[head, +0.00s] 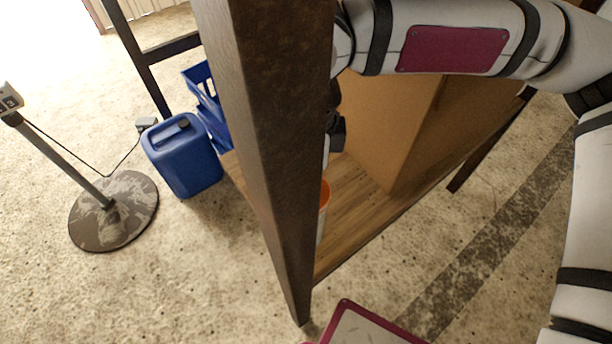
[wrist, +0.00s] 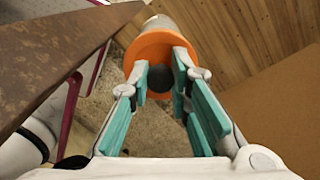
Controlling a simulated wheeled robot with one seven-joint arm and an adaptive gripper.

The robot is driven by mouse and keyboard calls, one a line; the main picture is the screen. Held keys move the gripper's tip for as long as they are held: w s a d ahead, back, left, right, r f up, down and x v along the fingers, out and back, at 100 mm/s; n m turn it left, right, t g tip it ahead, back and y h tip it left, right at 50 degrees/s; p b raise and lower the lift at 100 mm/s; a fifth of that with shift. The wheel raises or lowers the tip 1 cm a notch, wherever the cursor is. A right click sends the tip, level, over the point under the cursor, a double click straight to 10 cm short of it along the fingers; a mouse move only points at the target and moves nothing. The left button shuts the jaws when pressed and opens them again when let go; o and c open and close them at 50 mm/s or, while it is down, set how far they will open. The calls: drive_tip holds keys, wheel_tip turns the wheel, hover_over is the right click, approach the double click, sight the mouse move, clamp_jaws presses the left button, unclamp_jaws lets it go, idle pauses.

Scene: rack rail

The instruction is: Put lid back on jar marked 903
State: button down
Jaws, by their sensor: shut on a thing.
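In the wrist view the orange lid (wrist: 152,46) has a dark round knob (wrist: 160,79) at its middle. My gripper (wrist: 163,74) is shut on the knob, one teal finger on each side. A greyish jar (wrist: 160,22) shows just beyond the lid's far edge; I cannot tell whether the lid touches it. In the head view an orange rim (head: 325,194) and a strip of the pale body show beside the dark post, on the wooden shelf. The post hides most of my gripper and the jar there. No marking 903 is readable.
A thick dark rack post (head: 268,130) stands close to the jar. A brown cardboard box (head: 385,125) stands on the wooden shelf (head: 350,225) to the right. A blue canister (head: 182,160), blue crates (head: 205,95) and a stand with a round base (head: 114,211) are on the floor left.

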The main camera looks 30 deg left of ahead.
drive_tip(key=c, duration=1.4)
unclamp_jaws()
drive_tip(key=shift+o, duration=0.5)
drive_tip(key=o, duration=0.4)
